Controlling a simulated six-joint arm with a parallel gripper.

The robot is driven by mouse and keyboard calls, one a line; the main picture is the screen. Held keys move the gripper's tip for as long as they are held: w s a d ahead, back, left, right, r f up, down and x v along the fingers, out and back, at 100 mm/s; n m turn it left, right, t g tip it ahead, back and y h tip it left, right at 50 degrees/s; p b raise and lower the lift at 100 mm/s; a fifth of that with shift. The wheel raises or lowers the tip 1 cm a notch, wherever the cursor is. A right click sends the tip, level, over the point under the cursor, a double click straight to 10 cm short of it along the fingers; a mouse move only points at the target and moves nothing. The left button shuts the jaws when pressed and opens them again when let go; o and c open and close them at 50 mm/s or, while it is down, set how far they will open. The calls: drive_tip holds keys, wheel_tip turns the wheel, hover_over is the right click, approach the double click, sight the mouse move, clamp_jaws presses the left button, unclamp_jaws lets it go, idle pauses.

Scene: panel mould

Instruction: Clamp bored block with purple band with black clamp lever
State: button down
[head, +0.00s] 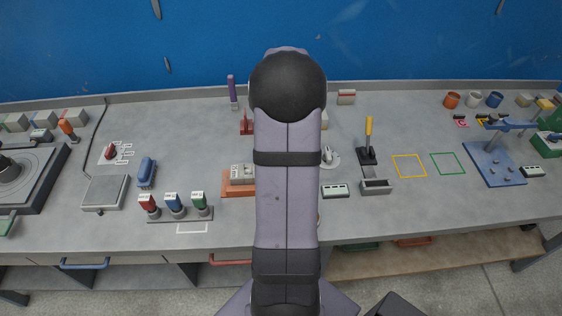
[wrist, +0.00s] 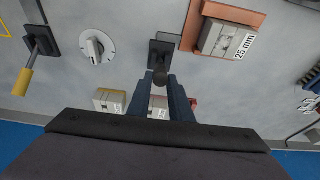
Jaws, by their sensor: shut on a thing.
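My gripper (wrist: 166,80) shows in the wrist view, its dark blue fingers closed on the dark knob end of the black clamp lever (wrist: 159,76). The lever stands on a dark base plate (wrist: 165,46) on the grey bench. In the head view my own arm hides the gripper and this lever. I cannot make out a block with a purple band in either view.
An orange fixture (wrist: 211,10) holding a grey block marked 25 mm (wrist: 226,40) is beside the lever. A white dial (wrist: 95,47) and a yellow-handled lever (wrist: 25,77) stand on the other side. A purple-handled lever (head: 232,89) and a red one (head: 246,123) are near the back.

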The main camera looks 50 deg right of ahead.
drive_tip(key=shift+s+a+f, duration=0.15)
drive_tip(key=shift+s+a+f+b, duration=0.15)
drive_tip(key=shift+s+a+b, duration=0.15)
drive_tip(key=shift+s+a, duration=0.2)
drive_tip(key=shift+f, duration=0.1)
idle(0.6)
drive_tip(key=shift+s+a+f, duration=0.15)
drive_tip(key=shift+s+a, duration=0.15)
drive_tip(key=c, duration=1.6)
unclamp_jaws()
drive_tip(key=shift+w+d, duration=0.1)
